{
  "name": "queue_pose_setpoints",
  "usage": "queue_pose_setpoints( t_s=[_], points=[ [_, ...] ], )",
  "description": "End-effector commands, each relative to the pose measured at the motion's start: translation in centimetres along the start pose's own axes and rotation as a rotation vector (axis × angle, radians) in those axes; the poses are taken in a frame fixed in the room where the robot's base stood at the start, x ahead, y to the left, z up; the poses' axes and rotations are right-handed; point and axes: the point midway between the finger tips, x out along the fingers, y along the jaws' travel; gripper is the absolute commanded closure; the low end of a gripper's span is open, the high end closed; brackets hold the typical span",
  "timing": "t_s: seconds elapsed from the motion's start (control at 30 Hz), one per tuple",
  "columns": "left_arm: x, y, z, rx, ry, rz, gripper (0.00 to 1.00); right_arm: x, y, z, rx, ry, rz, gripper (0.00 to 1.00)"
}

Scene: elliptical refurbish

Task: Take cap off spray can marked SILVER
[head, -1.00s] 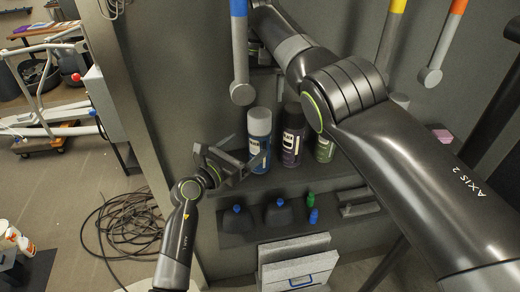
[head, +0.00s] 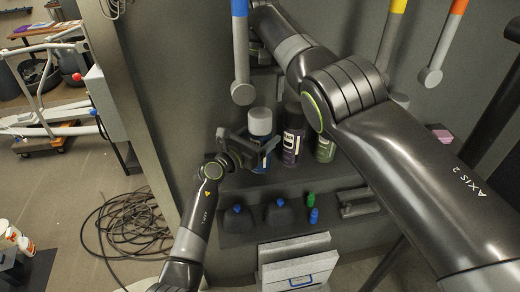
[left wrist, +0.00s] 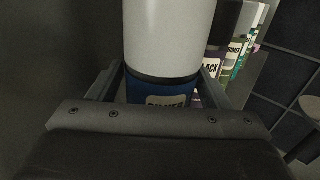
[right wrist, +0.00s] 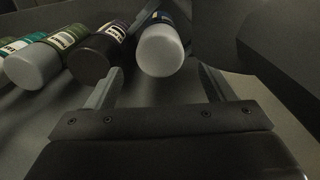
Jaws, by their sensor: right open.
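The blue spray can with a light grey cap stands leftmost in the row on the shelf; its cap (head: 260,113) shows in the head view. In the left wrist view its grey cap (left wrist: 168,35) fills the top centre, above a blue body (left wrist: 150,92) whose label is mostly hidden. My left gripper (head: 262,150) is open, with its fingers either side of the blue body, below the cap. My right gripper (right wrist: 160,85) is open and empty, above the row; the grey cap (right wrist: 160,52) shows ahead between its fingers. In the head view it is mostly hidden.
A dark-capped purple can (head: 292,140) labelled BLACK stands close beside the blue one. A green can (head: 325,150) is further right. A blue-topped hanging tube (head: 241,60) is just left above the cans.

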Motion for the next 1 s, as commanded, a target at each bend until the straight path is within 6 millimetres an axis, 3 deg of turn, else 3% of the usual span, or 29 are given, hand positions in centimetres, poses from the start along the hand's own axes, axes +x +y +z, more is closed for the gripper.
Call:
queue_pose_setpoints(
  t_s=[0.07, 0.37, 0.4, 0.57, 1.0],
  points=[
    [-0.02, 0.0, -0.01, 0.0, 0.0, 0.0, 0.39, 0.0, 0.0, 0.0, 0.0, 0.0, 0.0, 0.24],
    [-0.03, 0.01, -0.02, -0.001, 0.0, 0.0, 0.78, 0.0, 0.0, 0.0, 0.0, 0.0, 0.0, 0.24],
    [-0.03, 0.01, -0.02, -0.001, 0.0, 0.0, 0.4, 0.0, 0.0, 0.0, 0.0, 0.0, 0.0, 0.24],
    [-0.03, 0.01, -0.02, 0.0, 0.0, 0.0, 0.19, 0.0, 0.0, 0.0, 0.0, 0.0, 0.0, 0.24],
    [-0.72, 0.06, -0.12, -0.001, 0.0, 0.001, 0.16, 0.11, 0.0, 0.0, 0.0, 0.0, 0.0, 0.24]
  ],
)
